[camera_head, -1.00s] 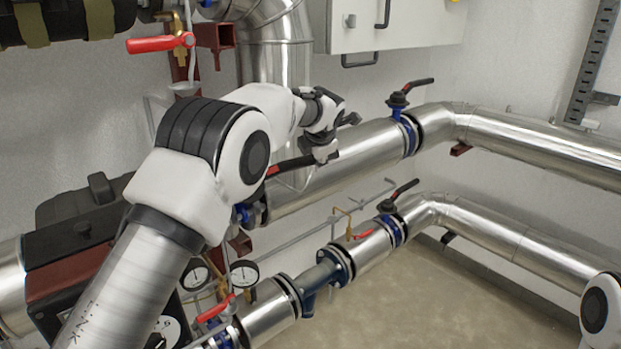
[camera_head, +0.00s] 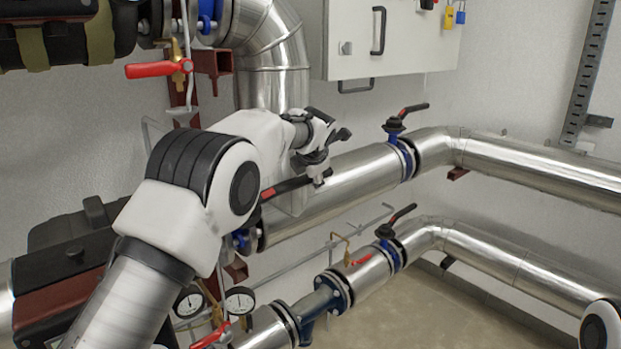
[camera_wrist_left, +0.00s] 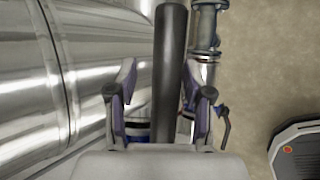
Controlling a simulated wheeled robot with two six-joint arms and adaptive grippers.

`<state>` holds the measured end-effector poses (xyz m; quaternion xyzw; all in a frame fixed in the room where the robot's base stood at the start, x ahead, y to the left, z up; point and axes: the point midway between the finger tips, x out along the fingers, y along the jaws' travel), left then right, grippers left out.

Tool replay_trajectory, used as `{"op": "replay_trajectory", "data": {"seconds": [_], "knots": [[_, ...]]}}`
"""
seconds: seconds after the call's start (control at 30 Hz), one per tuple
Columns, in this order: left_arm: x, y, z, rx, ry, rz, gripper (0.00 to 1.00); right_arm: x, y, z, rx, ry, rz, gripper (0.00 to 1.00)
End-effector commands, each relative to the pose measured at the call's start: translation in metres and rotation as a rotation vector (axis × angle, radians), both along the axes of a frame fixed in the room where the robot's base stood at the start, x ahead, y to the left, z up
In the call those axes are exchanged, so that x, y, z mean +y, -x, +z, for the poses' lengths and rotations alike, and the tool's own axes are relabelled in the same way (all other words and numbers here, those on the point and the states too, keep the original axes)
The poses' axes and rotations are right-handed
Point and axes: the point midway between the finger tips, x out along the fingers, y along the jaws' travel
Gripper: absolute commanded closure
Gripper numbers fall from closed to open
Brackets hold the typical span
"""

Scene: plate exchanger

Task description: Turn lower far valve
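The lower far valve (camera_head: 392,232) sits on the lower silver pipe, with a blue body and a black lever with a red part that slants up to the right. My left gripper (camera_head: 332,160) is up and left of it, apart from it, over the upper pipe by a black and red lever (camera_head: 288,187). In the left wrist view the two fingers (camera_wrist_left: 160,100) stand apart and open, with a dark bar (camera_wrist_left: 172,60) running between them. Whether they touch the bar I cannot tell. My right gripper is out of view; only a white joint of that arm shows at lower right.
The upper far valve (camera_head: 398,132) is on the upper pipe (camera_head: 350,175), above the lower one. A red-handled valve (camera_head: 160,69), pressure gauges (camera_head: 240,300) and a wall cabinet (camera_head: 410,40) are nearby.

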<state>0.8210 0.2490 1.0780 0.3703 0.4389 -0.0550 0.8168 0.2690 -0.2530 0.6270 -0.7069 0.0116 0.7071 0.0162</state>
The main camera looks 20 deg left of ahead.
Motion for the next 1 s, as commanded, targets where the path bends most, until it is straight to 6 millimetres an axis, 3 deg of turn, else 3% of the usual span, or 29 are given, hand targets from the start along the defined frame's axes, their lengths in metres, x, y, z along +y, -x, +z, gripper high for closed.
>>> {"op": "replay_trajectory", "data": {"seconds": [0.27, 0.7, 1.0], "knots": [[-0.003, 0.008, 0.009, 0.003, -0.001, -0.001, 0.49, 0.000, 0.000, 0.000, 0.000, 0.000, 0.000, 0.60], [-0.025, 0.068, 0.084, 0.000, 0.000, 0.000, 0.49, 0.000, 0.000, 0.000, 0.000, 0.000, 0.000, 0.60], [-0.027, 0.073, 0.090, 0.001, 0.000, 0.000, 0.49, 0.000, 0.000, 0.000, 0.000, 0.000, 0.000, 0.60]]}}
